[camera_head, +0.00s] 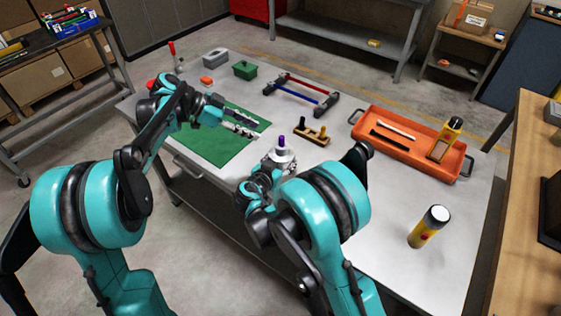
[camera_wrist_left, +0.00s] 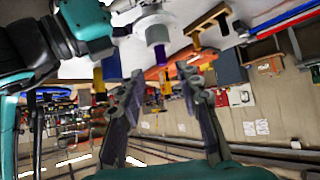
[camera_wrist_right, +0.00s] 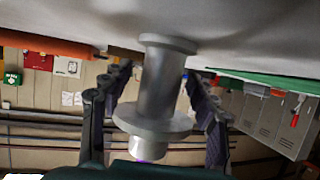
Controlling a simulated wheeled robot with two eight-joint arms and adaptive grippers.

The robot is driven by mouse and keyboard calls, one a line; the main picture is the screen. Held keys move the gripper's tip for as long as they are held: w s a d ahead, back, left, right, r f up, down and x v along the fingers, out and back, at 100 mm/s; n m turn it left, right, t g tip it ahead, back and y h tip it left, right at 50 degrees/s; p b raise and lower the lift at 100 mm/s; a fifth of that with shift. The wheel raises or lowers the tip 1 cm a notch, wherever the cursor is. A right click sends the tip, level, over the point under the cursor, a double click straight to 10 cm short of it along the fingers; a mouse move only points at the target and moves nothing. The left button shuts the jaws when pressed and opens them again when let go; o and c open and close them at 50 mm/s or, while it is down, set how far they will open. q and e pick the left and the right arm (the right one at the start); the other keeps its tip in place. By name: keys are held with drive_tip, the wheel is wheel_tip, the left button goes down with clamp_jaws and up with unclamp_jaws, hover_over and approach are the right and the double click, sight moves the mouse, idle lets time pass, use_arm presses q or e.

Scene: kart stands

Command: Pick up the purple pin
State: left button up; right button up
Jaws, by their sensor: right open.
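The purple pin (camera_head: 281,141) stands upright in the top of a grey flanged stand (camera_head: 284,157) at the table's middle. In the left wrist view the pin (camera_wrist_left: 165,86) shows tip down, apart from the fingers. My left gripper (camera_head: 243,125) is open and empty over the green mat, left of the pin. Its fingers (camera_wrist_left: 160,82) are spread. My right gripper (camera_wrist_right: 155,88) is open, with a finger on each side of the grey stand (camera_wrist_right: 160,85); contact cannot be told. Only a bit of purple (camera_wrist_right: 147,161) shows at that view's bottom edge. The head view mostly hides the right fingers.
A wooden block with posts (camera_head: 312,136) stands just right of the pin. A rack with red and blue bars (camera_head: 334,101) is behind. An orange tray (camera_head: 447,166) and a yellow-black bottle (camera_head: 428,227) are to the right. The green mat (camera_head: 205,148) lies left.

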clamp_jaws()
use_arm(q)
drive_tip(key=shift+o, duration=0.9)
drive_tip(key=n+t+y, duration=0.2)
drive_tip(key=n+y, duration=0.6)
drive_tip(key=n, duration=0.3)
approach(282, 137)
drive_tip(key=shift+x, duration=4.45)
